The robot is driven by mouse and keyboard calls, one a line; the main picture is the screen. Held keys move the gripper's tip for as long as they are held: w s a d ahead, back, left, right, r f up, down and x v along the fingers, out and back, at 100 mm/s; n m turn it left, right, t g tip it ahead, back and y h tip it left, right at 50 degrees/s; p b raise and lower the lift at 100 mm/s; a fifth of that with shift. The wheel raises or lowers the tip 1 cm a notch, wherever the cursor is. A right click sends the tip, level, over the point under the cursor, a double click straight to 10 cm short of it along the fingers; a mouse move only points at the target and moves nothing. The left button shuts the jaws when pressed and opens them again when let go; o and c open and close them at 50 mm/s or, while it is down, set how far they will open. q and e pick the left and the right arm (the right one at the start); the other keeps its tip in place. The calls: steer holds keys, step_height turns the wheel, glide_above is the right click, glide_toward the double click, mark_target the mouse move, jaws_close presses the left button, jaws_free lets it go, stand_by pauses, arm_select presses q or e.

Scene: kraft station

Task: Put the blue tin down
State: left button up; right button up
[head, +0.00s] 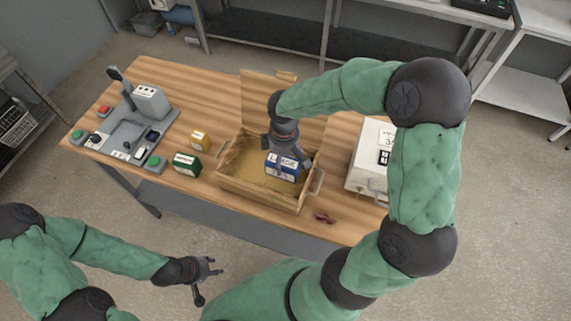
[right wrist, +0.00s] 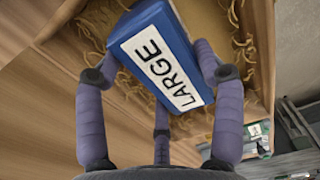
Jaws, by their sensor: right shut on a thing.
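The blue tin (head: 281,167) has a white label and is in my right gripper (head: 289,158), over the open wooden crate (head: 262,200). In the right wrist view the blue tin (right wrist: 160,55) shows the word LARGE, with the fingers of my right gripper (right wrist: 160,75) shut around it. Straw-like filling lies below and beside the tin. I cannot tell whether the tin touches the filling. My left gripper (head: 207,269) is open and empty, in front of the table and away from the crate.
A grey machine (head: 131,118) with buttons is at the table's left. A white box (head: 367,155) stands to the right. A small dark red item (head: 325,218) lies near the front edge.

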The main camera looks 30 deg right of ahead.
steer(key=shift+d+f+b, duration=0.15)
steer(key=shift+f+b, duration=0.05)
steer(key=shift+f, duration=0.7)
steer(key=shift+d+f+b, duration=0.1)
steer(key=shift+f+b, duration=0.05)
steer(key=shift+f, duration=0.75)
steer(key=shift+f, duration=0.15)
steer(key=o, duration=1.3)
steer(key=shift+o, duration=0.2)
steer(key=shift+r, duration=0.4)
step_height(320, 180, up, 12)
steer(key=shift+f+p, duration=0.2)
steer(key=shift+p, duration=0.85)
